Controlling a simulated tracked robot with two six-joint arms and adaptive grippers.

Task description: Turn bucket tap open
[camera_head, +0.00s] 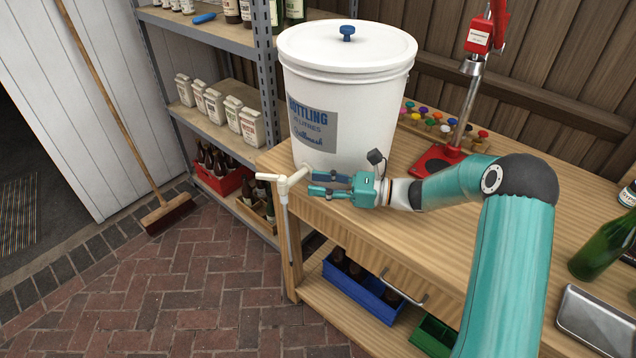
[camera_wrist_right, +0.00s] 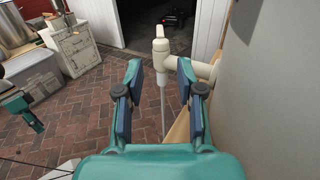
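The white bottling bucket (camera_head: 345,110) stands on the bench's left end, with its lid on. Its cream tap (camera_head: 284,186) juts out low at the front, with a thin tube (camera_head: 287,228) hanging from it. In the right wrist view the tap (camera_wrist_right: 160,62) shows beyond and between the fingertips, its body running right to the bucket wall (camera_wrist_right: 280,90). My right gripper (camera_head: 311,183) is open and empty, fingers pointing at the tap, a small gap apart from it. A teal and dark part, seemingly of my left gripper (camera_wrist_right: 24,108), shows at the left in the wrist view; its opening is unclear.
A red bottle capper (camera_head: 436,160) stands behind my right arm on the bench (camera_head: 415,240). A green bottle (camera_head: 605,245) and a metal tray (camera_head: 595,320) are at the right. Shelves (camera_head: 215,92) stand at the left. The brick floor in front of the tap is clear.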

